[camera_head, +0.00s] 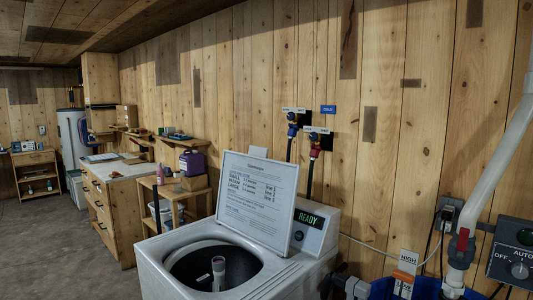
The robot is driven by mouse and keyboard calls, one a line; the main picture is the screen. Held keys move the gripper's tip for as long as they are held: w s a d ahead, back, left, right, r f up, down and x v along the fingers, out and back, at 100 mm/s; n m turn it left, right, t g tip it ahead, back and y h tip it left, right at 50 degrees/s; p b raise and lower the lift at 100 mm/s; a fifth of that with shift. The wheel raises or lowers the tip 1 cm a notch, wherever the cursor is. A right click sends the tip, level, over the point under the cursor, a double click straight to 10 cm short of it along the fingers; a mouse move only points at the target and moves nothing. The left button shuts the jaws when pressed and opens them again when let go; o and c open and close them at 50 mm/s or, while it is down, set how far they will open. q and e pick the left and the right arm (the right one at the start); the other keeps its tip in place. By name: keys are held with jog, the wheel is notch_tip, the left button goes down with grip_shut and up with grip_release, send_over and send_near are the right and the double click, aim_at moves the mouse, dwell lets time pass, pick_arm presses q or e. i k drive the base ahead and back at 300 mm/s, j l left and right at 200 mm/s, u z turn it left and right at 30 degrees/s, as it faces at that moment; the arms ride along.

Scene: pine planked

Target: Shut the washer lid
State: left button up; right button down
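The washer (163,255) stands at the bottom centre. Its lid (257,195) is open, standing up at the back of the top and leaning slightly. A printed instruction label covers most of the lid's face. The round tub opening (190,275) is uncovered, with a pale agitator post (218,272) inside. The control console (314,231) behind the lid shows a green "READY" display; the lid hides its left part. The washer's front is cut off by the picture's bottom edge. Neither of my grippers is in view.
Red and blue water valves (313,145) with hoses are on the plank wall behind. Right of the washer are blue equipment (357,288), a white pipe (495,165) and a switch box (514,250). A wooden shelf stand (172,195) and workbench (115,195) stand left. Grey floor (45,245) is clear.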

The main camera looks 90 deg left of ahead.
aim_at(258, 195)
jog(key=u, duration=2)
